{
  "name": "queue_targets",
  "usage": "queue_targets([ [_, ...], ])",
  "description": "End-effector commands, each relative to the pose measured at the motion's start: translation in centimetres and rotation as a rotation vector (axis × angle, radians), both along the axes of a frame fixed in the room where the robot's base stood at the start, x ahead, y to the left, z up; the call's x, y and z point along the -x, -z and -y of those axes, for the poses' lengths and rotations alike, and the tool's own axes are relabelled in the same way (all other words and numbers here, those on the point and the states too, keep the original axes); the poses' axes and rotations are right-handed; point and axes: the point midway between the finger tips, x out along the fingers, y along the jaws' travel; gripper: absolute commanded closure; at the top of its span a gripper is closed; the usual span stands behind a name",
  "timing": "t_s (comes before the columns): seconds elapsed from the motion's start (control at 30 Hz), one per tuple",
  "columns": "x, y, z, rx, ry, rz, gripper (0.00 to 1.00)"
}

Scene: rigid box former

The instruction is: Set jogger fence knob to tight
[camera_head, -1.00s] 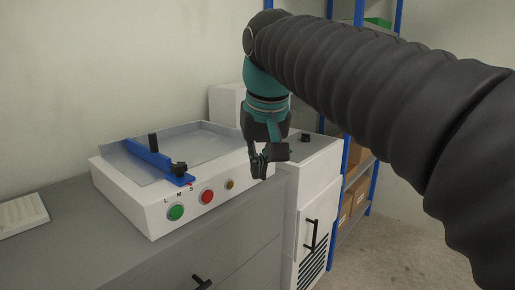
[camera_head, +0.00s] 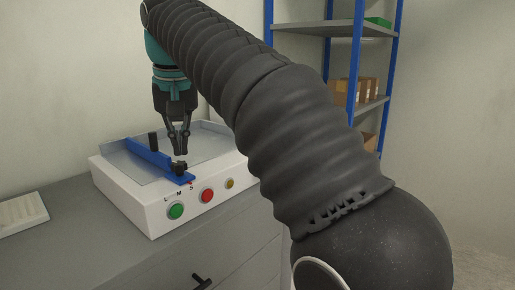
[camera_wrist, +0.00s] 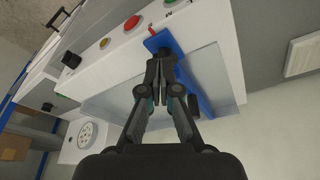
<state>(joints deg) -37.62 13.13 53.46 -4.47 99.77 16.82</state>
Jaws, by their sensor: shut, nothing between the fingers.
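The blue jogger fence (camera_head: 148,157) lies across the white box former's tray (camera_head: 125,190). A black knob (camera_head: 179,168) sits on the fence's front end, and a black upright post (camera_head: 153,142) stands farther back on it. My gripper (camera_head: 181,152) is shut and empty, pointing down just above the front knob; I cannot tell whether it touches. In the wrist view, my closed fingers (camera_wrist: 160,62) are over the blue fence (camera_wrist: 188,70) near its front end, and the knob is largely hidden behind them. The knob's setting cannot be read.
Green (camera_head: 176,211), red (camera_head: 206,195) and yellow (camera_head: 229,184) buttons line the former's front, near small letters. A grey counter (camera_head: 110,245) is under it, with a white keypad-like object (camera_head: 22,213) at left. A blue-framed shelf (camera_head: 357,60) stands at right.

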Motion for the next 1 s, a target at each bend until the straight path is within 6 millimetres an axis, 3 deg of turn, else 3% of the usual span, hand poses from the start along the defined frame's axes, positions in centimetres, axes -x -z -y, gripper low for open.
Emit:
queue_targets([
  [0.1,0.0,2.1,0.0,0.0,0.0,-0.001,1.0],
  [0.33,0.0,4.0,0.0,0.0,0.0,0.0,1.0],
  [1.0,-0.1,4.3,0.0,0.0,0.0,0.0,1.0],
])
